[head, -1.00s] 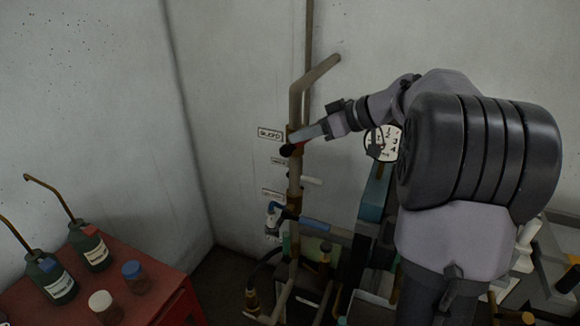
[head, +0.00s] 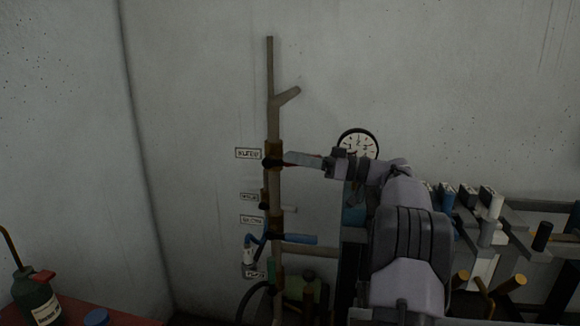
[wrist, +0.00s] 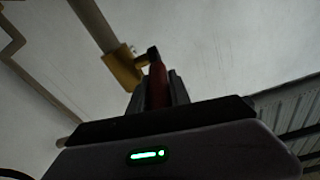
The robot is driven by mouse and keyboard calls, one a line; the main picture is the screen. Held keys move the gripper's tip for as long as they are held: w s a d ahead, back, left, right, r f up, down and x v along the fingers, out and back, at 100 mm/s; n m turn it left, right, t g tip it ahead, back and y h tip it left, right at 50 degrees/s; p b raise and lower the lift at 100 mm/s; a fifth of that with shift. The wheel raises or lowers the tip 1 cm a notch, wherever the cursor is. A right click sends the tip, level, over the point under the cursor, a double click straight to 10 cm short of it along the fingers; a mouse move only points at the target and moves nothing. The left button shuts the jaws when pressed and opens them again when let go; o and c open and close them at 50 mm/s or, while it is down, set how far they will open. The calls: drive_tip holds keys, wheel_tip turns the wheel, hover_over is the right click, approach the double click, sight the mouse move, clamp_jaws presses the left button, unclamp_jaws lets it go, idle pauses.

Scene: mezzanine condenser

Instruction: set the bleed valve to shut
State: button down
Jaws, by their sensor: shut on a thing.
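The bleed valve (head: 273,153) is the top brass-coloured fitting on the vertical pipe, beside a label (head: 248,153) that seems to read BLEED. Its dark hub (head: 270,163) faces out. In the wrist view, the red lever (wrist: 158,85) stands between my two fingers, with the brass valve body (wrist: 122,68) just beyond. My gripper is shut on this lever. Most of the lever is hidden by the fingers in the head view.
A round gauge (head: 358,144) sits behind my wrist. A red table (head: 100,304) with a bottle (head: 36,298) is at lower left.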

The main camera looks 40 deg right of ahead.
idle(0.5)
drive_tip(key=c, duration=1.5)
unclamp_jaws()
drive_tip(key=shift+r, duration=0.15)
drive_tip(key=r, duration=0.1)
drive_tip(key=r+p, duration=0.1)
drive_tip(key=r, duration=0.1)
drive_tip(key=shift+s+a+r, duration=0.25)
drive_tip(key=shift+s, duration=0.05)
drive_tip(key=s+a+r, duration=0.1)
drive_tip(key=s+a, duration=0.7)
drive_tip(key=s, duration=0.4)
drive_tip(key=shift+s+a+b, duration=0.25)
drive_tip(key=shift+a+b, duration=0.05)
drive_tip(key=shift+a, duration=0.05)
